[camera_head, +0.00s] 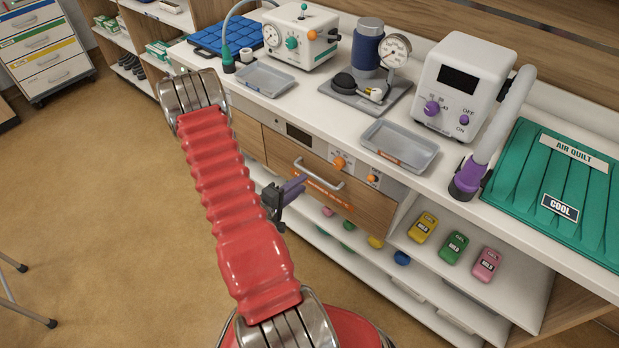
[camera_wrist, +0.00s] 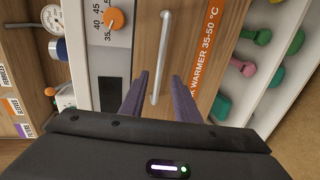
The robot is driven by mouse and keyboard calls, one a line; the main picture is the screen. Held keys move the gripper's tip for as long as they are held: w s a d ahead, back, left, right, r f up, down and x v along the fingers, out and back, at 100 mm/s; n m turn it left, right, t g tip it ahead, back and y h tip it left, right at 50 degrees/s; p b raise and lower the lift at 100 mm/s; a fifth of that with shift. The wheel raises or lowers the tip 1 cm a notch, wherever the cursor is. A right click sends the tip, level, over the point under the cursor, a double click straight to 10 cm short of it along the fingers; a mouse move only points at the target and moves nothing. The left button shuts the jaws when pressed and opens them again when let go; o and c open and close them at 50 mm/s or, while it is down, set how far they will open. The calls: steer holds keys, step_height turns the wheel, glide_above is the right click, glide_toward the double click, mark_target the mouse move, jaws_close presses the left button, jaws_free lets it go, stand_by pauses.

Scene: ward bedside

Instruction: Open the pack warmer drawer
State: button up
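The pack warmer drawer (camera_head: 365,207) has a wooden front and looks shut, below the counter. Its pale bar handle (camera_head: 320,176) runs along the front. My gripper (camera_head: 298,185) has purple fingers and is just in front of the drawer, by the handle. In the wrist view my gripper (camera_wrist: 159,76) is open, with the handle lined up between its fingertips. No contact is visible; the remaining depth is hard to judge.
A control panel with an orange knob (camera_head: 339,163) sits above the drawer. A grey tray (camera_head: 400,146) stands on the counter over it. Coloured packs (camera_head: 454,247) lie on the open shelf below right.

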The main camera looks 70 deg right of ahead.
steer(key=shift+x, duration=2.9)
jaws_close()
